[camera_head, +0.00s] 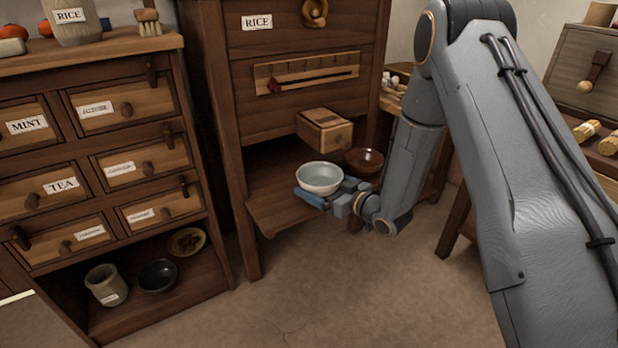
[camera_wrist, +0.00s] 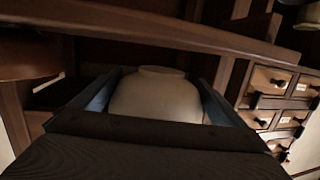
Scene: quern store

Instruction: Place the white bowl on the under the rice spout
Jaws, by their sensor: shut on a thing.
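The white bowl (camera_head: 320,181) is upright at the front of the shelf (camera_head: 270,205) in the tall RICE cabinet. My gripper (camera_head: 326,194) is shut on the bowl, with a blue finger on each side of it. The wrist view also shows the bowl (camera_wrist: 155,97) between the fingers. The wooden spout box (camera_head: 325,130) juts from the cabinet above and just behind the bowl. Whether the bowl touches the shelf cannot be told, as my fingers hide its underside.
A brown bowl (camera_head: 364,161) stands to the right of the white bowl, close to my wrist. A drawer cabinet (camera_head: 110,150) stands at the left, with a jar (camera_head: 106,284) and a dark bowl (camera_head: 158,275) on its bottom shelf. The shelf's left part is clear.

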